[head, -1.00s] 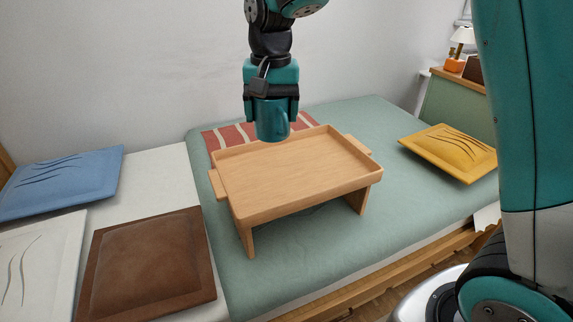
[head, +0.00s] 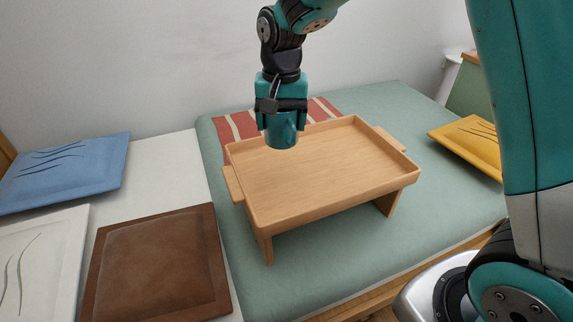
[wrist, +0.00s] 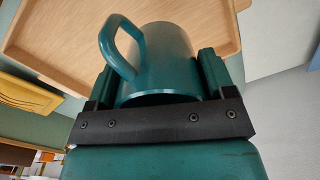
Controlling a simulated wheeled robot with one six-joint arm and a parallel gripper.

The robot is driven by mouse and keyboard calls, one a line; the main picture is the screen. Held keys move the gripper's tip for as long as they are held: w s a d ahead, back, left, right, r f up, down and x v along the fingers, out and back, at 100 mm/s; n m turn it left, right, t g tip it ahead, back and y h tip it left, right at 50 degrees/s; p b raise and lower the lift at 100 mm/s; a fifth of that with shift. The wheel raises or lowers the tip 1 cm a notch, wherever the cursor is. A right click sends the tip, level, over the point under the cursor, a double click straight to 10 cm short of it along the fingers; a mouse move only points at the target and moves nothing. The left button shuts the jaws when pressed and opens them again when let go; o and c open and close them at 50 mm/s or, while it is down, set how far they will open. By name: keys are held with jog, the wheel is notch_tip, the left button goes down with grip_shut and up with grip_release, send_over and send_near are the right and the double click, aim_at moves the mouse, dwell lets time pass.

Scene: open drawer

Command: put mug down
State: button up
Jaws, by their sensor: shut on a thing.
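A teal mug (head: 281,130) is held upright in my gripper (head: 281,120). In the wrist view the mug (wrist: 165,62) sits between the two fingers of my gripper (wrist: 158,85), with its handle toward the upper left. The mug appears in front of the back left part of a wooden bed tray (head: 330,165). I cannot tell for sure whether its base touches the tray. The tray also shows in the wrist view (wrist: 60,40), beyond the mug.
The tray has a raised rim, side handles and legs, and stands on a green bed (head: 420,115). Its surface is otherwise bare. A red striped cloth (head: 235,128) lies behind it. Brown (head: 155,265), blue (head: 65,170) and yellow (head: 470,140) cushions lie around.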

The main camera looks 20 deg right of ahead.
notch_tip(320, 180, down, 11)
jog(key=shift+b, duration=1)
jog(key=shift+f, duration=0.2)
jog(key=o, duration=1.1)
jog(key=shift+c, duration=0.2)
notch_tip(320, 180, up, 12)
jog(key=p, duration=0.2)
jog(key=shift+s+d+p, duration=0.1)
jog(key=shift+p, duration=0.2)
jog(key=s+a+r+n+y, duration=0.2)
jog(key=s+n, duration=0.3)
jog(key=s, duration=0.8)
jog(key=s+a+r+n+y, duration=0.2)
jog(key=s+r+n, duration=0.2)
jog(key=s, duration=0.9)
jog(key=shift+a+r+n, duration=0.15)
jog(key=shift+a+n, duration=0.1)
jog(key=shift+n, duration=0.95)
jog(key=shift+s, duration=0.1)
